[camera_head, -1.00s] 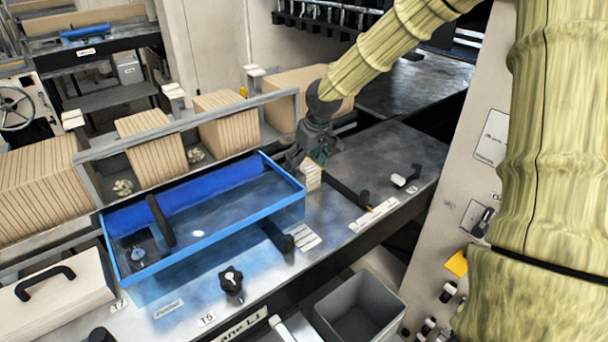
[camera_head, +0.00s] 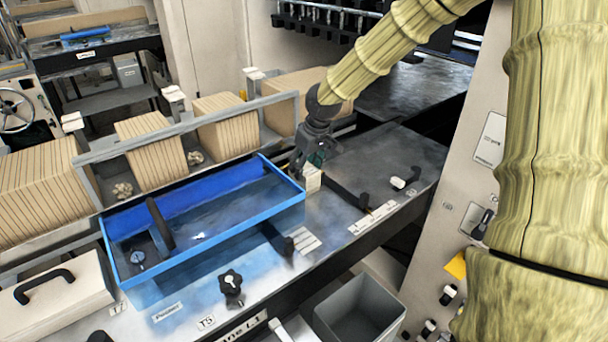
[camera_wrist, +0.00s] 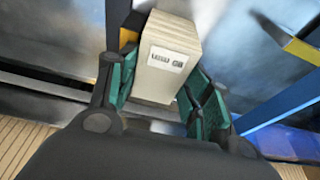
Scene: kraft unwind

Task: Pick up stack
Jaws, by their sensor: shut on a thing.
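The stack (camera_head: 312,179) is a small cream block of layered sheets. It is upright at the right end of the blue-framed tray. My gripper (camera_head: 311,163) is over it, fingers pointing down. In the wrist view the stack (camera_wrist: 170,58) sits between the two green finger pads of my gripper (camera_wrist: 165,85), and a printed label shows on its face. The gripper is shut on the stack. I cannot tell whether the stack's underside touches the metal bench.
The blue-framed tray (camera_head: 215,231) lies just left of the stack. A rail (camera_head: 190,122) with kraft-coloured stacks (camera_head: 228,132) runs behind. A dark stop bar (camera_head: 348,190) is to the right. A grey bin (camera_head: 358,312) stands below the bench front. The bench at right (camera_head: 385,150) is mostly clear.

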